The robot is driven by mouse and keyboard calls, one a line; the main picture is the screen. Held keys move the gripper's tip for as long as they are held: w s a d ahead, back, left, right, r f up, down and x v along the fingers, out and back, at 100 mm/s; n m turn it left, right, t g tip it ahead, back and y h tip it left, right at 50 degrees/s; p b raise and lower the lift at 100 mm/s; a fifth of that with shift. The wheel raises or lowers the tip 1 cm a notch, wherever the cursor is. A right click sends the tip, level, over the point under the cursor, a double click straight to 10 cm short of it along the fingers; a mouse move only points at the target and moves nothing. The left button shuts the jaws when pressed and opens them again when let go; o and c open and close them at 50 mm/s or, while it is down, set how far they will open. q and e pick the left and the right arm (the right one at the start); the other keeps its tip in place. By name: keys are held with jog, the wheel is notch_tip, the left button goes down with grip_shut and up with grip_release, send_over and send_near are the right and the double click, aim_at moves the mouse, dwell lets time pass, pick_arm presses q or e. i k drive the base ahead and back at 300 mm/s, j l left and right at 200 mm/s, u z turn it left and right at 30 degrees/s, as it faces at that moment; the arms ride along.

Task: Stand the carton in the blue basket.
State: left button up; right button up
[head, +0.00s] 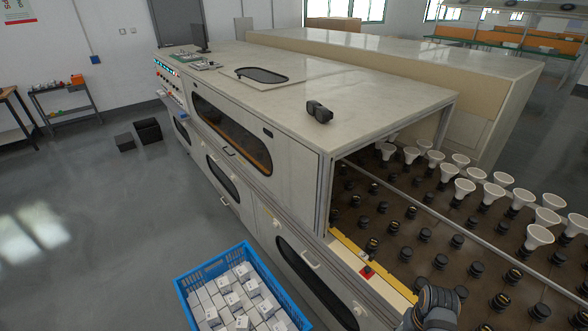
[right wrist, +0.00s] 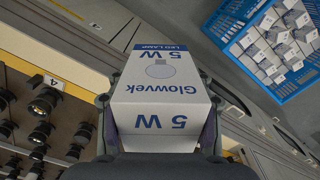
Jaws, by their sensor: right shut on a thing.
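A white carton (right wrist: 155,85) with blue print reading "Glowvek 5 W LED lamp" is held in my right gripper (right wrist: 158,128). The two fingers press on its left and right sides in the right wrist view. I do not make out the carton in the head view, where only a dark part of my right arm (head: 432,305) shows at the bottom right. The blue basket (head: 212,263) stands on the floor at the bottom of the head view, partly cut off. It also shows at the top right of the right wrist view (right wrist: 240,66), apart from the carton. My left gripper is not in view.
Several white cartons (head: 235,300) stand packed in the basket. The long pale machine (head: 290,100) rises right beside it. Its bed holds rows of dark sockets (head: 425,234), several with white bulbs (head: 463,188). Grey floor left of the basket is clear.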

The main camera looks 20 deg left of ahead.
aim_at(207, 300)
jog(key=k+j+z, duration=0.1)
jog(key=k+j, duration=0.4)
jog(key=j, duration=0.15)
jog(key=k+j+z, duration=0.1)
jog(key=k+j, duration=0.4)
jog(key=j, duration=0.15)
jog(key=i+j+z, duration=0.1)
jog(key=j, duration=0.65)
jog(key=i+j+z, duration=0.1)
jog(key=j, duration=1.45)
jog(key=i+j, duration=0.2)
jog(key=j, duration=0.2)
jog(key=i+j+z, duration=0.1)
jog(key=j, duration=0.25)
jog(key=i+j, duration=0.2)
jog(key=j, duration=0.2)
jog(key=i+j+z, duration=0.1)
jog(key=j, duration=0.3)
jog(key=i, duration=0.1)
